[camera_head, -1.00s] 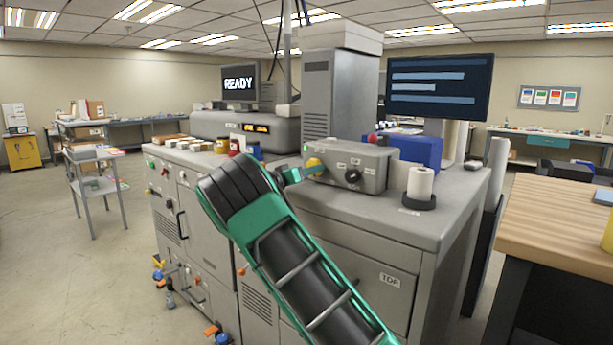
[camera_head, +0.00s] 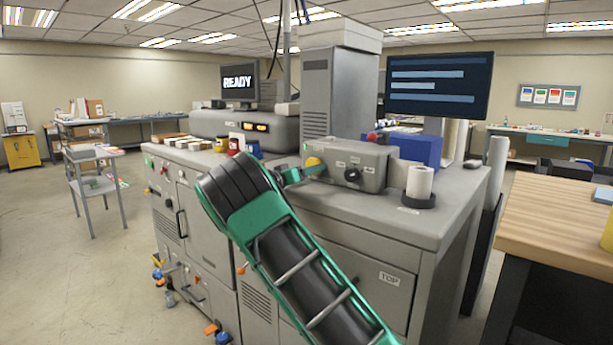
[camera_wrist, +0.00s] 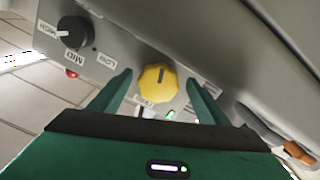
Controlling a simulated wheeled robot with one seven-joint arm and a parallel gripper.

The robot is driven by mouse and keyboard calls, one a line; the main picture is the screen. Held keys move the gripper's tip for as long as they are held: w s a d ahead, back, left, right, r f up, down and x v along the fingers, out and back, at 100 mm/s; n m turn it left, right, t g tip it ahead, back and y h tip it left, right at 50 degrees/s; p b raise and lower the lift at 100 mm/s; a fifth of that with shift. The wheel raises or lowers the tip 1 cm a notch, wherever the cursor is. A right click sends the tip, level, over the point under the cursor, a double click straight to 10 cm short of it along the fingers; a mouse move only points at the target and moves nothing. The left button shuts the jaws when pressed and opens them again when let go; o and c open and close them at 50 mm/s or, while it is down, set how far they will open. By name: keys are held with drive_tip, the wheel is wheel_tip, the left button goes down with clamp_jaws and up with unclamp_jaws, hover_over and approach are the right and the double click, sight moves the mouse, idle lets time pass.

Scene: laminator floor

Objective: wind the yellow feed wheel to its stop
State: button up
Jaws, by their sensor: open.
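The yellow feed wheel (camera_head: 313,165) is a small knob with a scalloped rim on the front of a grey control box (camera_head: 372,170). In the wrist view the yellow wheel (camera_wrist: 157,85) shows whole, with a dark pointer line near its top. My gripper (camera_wrist: 160,92) is open, with one green finger on each side of the wheel in that view. I see gaps between the fingers and the wheel, and I cannot tell how deep the fingertips reach. In the head view my gripper (camera_head: 300,173) is close to the wheel, partly hidden by my arm.
A black knob (camera_wrist: 74,32) marked HIGH, MID and LOW sits beside the wheel on the same panel. A red button (camera_head: 372,137) tops the box. A white roll (camera_head: 420,182) stands to its right. Small jars (camera_head: 237,143) stand to the left, beyond my arm.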

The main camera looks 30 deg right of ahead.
drive_tip(key=v, duration=1)
drive_tip(key=shift+a, duration=0.3)
